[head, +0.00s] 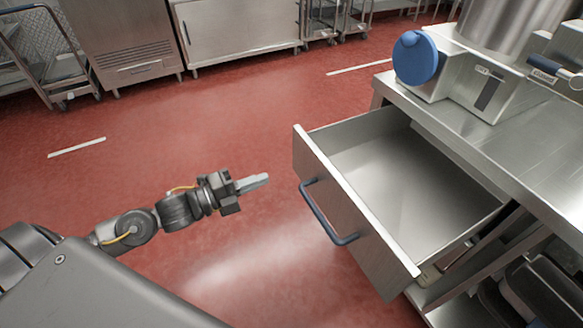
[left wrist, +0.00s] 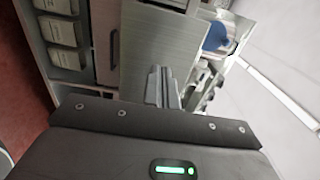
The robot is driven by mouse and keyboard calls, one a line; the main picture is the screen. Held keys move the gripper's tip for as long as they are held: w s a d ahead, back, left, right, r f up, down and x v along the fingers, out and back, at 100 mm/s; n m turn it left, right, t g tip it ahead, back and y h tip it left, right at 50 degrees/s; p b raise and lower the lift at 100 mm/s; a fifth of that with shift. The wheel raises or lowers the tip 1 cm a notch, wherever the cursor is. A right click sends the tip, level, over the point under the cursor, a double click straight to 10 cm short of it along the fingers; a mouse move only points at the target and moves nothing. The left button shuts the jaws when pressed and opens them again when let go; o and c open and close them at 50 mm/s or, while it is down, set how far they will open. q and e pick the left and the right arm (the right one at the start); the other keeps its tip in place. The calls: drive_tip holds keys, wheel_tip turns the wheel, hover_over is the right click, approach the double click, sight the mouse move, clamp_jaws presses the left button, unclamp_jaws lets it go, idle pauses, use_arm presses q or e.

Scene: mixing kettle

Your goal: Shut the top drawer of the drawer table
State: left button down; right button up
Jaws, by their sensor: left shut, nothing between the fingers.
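The drawer table (head: 480,135) stands at the right in the head view, with a steel top. Its top drawer (head: 345,205) is pulled well out; its inside (head: 400,185) looks empty. A blue bar handle (head: 325,222) sits on the drawer's front panel. My left gripper (head: 266,179) is shut and empty, to the left of the drawer front, with a gap of red floor showing between in the picture. The left wrist view shows its closed fingers (left wrist: 162,86) in front of brushed steel (left wrist: 155,35). My right gripper is not in view.
A machine with a round blue part (head: 415,58) and a large steel kettle (head: 497,22) stand on the tabletop. Dark trays (head: 545,290) are on a shelf below. Steel cabinets (head: 240,35) and a cart (head: 45,60) line the back. The red floor (head: 210,130) left of the drawer is clear.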

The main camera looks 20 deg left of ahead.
sight(303, 164)
use_arm(q)
drive_tip(key=x, duration=0.9)
drive_tip(key=shift+w, duration=0.1)
